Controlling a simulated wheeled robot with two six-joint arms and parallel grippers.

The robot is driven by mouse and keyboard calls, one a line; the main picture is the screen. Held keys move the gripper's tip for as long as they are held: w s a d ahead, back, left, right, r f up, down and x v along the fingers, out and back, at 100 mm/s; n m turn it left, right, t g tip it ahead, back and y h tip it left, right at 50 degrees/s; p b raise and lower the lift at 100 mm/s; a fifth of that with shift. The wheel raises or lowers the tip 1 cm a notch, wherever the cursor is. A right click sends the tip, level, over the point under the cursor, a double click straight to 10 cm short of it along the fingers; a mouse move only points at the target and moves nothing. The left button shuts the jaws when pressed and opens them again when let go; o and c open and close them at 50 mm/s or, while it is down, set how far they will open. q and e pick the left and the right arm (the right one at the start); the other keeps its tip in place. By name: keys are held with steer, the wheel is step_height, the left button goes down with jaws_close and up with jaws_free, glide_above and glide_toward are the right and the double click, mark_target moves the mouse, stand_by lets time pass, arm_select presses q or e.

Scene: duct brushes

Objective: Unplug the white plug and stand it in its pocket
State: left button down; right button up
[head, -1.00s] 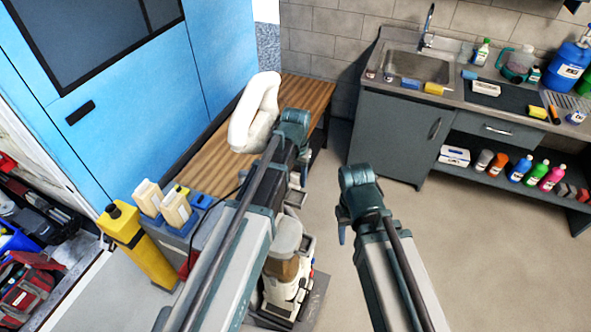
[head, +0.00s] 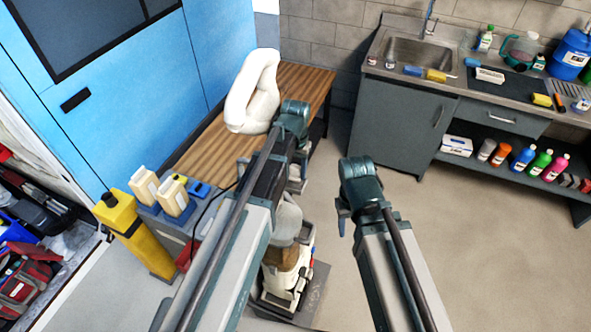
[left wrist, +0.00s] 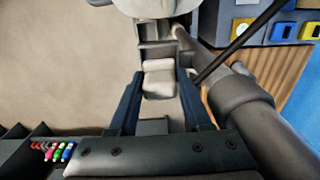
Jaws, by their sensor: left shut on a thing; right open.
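In the left wrist view my left gripper (left wrist: 160,88) is shut on a small white block (left wrist: 159,76), which looks like the white plug. It sits between the two dark fingers, in front of a grey stepped part. In the head view my left arm covers most of this gripper and I cannot make out the plug. Which pocket is the plug's, I cannot tell. My right gripper (head: 341,218) is open, low over bare floor.
A white looped hose (head: 236,103) lies on the wooden bench (head: 205,140). A floor machine (head: 292,276) stands below my left arm. A yellow container (head: 135,235) stands at left. A black cable (left wrist: 240,40) runs past the gripper. Floor to the right is clear.

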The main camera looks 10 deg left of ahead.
arm_select(q)
steer(key=shift+f+b, duration=1.3)
steer(key=shift+f, duration=0.3)
steer(key=shift+s, duration=0.15)
steer(key=shift+c, duration=1.4)
jaws_free()
steer(key=shift+s, duration=0.1)
steer(key=shift+r+p, duration=0.35)
steer(key=shift+p, duration=0.05)
steer(key=r+p, duration=1.3)
steer(key=shift+w+r, duration=0.2)
step_height(320, 180, up, 5)
steer(key=p, duration=0.5)
glide_above(296, 177)
steer(key=w, duration=0.1)
steer(key=shift+a, duration=0.25)
